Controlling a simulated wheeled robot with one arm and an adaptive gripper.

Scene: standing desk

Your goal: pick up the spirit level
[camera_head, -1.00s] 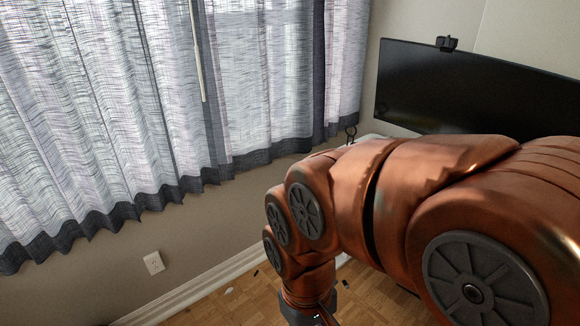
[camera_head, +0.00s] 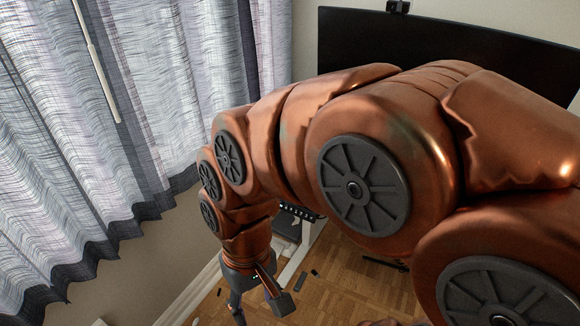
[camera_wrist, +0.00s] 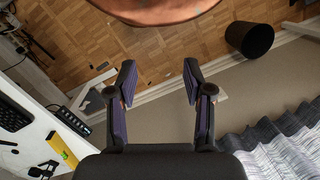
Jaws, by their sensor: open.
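A yellow bar that looks like the spirit level (camera_wrist: 62,148) lies on the white desk at the lower left of the wrist view. I do not see it in the head view. My gripper (camera_wrist: 160,80) is open and empty, its two dark fingers spread apart. It is well to the right of the yellow bar, over the floor and wall side. In the head view my gripper (camera_head: 260,300) hangs low at the bottom, below my copper arm, which hides most of the desk.
A keyboard (camera_wrist: 14,114) and a power strip (camera_wrist: 68,119) are by the yellow bar, with small black items (camera_wrist: 44,169) below it. A black bin (camera_wrist: 250,38) stands on the floor. Curtains (camera_head: 90,130) hang left and a monitor (camera_head: 440,45) stands behind my arm.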

